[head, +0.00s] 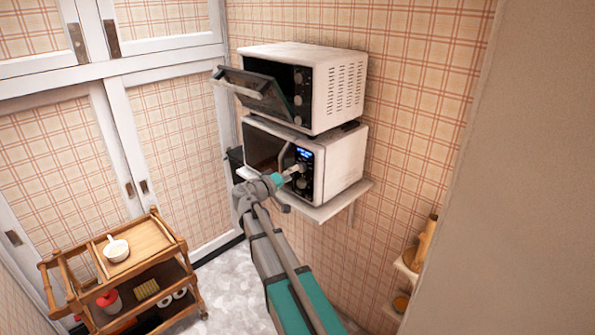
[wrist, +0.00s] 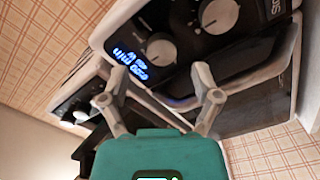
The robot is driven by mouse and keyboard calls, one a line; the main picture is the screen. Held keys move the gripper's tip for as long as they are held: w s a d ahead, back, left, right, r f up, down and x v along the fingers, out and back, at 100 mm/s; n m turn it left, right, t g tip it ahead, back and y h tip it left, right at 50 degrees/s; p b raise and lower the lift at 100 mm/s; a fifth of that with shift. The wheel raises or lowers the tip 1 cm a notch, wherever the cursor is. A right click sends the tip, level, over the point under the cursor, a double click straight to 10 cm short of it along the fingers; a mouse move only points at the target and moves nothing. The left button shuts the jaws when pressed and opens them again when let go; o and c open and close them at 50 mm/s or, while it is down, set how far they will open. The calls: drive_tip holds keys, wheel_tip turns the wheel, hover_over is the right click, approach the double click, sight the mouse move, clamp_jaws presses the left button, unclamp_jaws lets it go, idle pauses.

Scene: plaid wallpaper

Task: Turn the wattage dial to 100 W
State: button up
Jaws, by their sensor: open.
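The lower white microwave (head: 340,165) stands on a wall shelf, with a black control panel, a lit blue display and round dials. The display (wrist: 128,62) reads about 0:30 min, with a smaller line ending in W that I cannot read surely. The dial nearest the display (wrist: 160,48) and a second dial (wrist: 218,16) show in the wrist view. Which one is the wattage dial I cannot tell. My gripper (wrist: 160,70) is open, its fingers spread facing the panel near the dial by the display. No contact is clear. My gripper (head: 290,174) partly covers the panel in the head view.
Another white microwave (head: 340,90) stands on top, its door (head: 255,88) hanging open above my arm. The wall shelf (head: 335,203) carries both. A wooden trolley (head: 150,240) with a white pot (head: 117,250) stands at left. Small shelves (head: 405,268) are at right.

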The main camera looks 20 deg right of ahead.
sight(302, 167)
drive_tip(key=shift+x, duration=2.2)
